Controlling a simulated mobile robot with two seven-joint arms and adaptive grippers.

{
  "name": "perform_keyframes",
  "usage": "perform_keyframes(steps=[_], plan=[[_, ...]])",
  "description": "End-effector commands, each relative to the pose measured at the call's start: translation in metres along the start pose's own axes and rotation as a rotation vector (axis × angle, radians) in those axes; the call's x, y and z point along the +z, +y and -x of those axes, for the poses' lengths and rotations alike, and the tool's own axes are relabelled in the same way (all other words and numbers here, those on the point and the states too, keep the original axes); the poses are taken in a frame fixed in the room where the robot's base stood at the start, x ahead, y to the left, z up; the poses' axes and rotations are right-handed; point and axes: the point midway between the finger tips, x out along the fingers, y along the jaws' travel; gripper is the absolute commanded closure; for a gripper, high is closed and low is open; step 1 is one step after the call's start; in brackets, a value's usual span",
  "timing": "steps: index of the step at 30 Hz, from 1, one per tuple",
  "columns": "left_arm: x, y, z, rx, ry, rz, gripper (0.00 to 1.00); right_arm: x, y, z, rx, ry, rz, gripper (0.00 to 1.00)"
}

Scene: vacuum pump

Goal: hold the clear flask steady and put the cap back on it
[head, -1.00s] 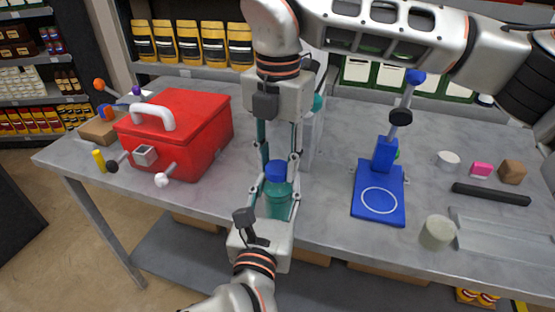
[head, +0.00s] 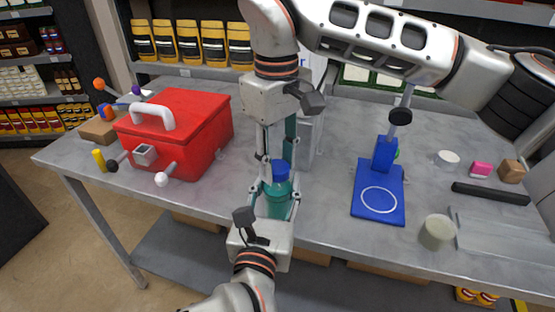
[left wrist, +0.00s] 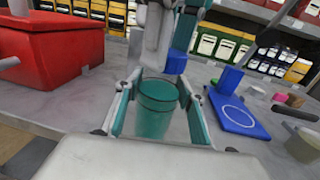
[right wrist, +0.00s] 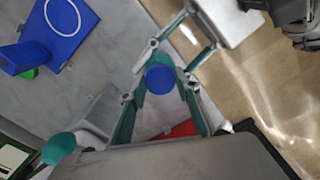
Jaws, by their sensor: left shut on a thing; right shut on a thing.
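The flask (head: 275,204), clear but teal-looking, stands upright near the table's front edge. My left gripper (head: 276,198) is shut around its sides from the front. The blue cap (head: 281,172) is at the flask's top, with my right gripper (head: 279,168) shut on it from above. In the right wrist view the cap (right wrist: 160,78) is between the right fingertips. I cannot tell whether the cap is seated or just above the rim.
A red box (head: 175,130) with a white handle stands to the left. A blue stand (head: 379,192) with a ringed base is to the right. A pale cylinder (head: 437,232), a black bar (head: 490,194) and small blocks lie farther right. A grey-white object stands close behind the grippers.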

Motion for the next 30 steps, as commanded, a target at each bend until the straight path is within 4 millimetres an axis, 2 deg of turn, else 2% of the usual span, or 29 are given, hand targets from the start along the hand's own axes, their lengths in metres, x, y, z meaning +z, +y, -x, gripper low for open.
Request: perform_keyframes(steps=[3, 9, 15, 23, 24, 25, 30], plan=[[-0.0016, 0.0003, 0.0, 0.001, 0.003, 0.0, 1.0, 0.0, -0.0011, -0.002, -0.001, -0.004, -0.164, 0.74], [-0.0017, 0.0004, 0.0, 0.001, 0.003, 0.0, 1.0, 0.0002, -0.0004, -0.0014, -0.001, -0.005, -0.338, 0.74], [-0.0017, 0.0005, 0.0, 0.001, 0.003, 0.0, 1.0, -0.0001, 0.0002, -0.0006, -0.006, -0.003, -0.406, 0.74], [-0.0017, 0.0004, 0.0, 0.001, 0.003, 0.0, 1.0, -0.0001, 0.0003, -0.0005, -0.005, -0.002, -0.406, 0.75], [-0.0016, 0.0004, 0.0, 0.001, 0.003, 0.0, 1.0, -0.0002, 0.0003, -0.0005, -0.005, -0.002, -0.405, 0.6], [-0.0016, 0.0003, 0.0, 0.001, 0.003, 0.0, 1.0, -0.0002, 0.0002, -0.0005, -0.005, -0.002, -0.405, 0.53], [-0.0016, 0.0002, 0.0001, 0.001, 0.003, 0.0, 1.0, -0.0002, 0.0001, -0.0007, -0.005, -0.003, -0.404, 0.51]])
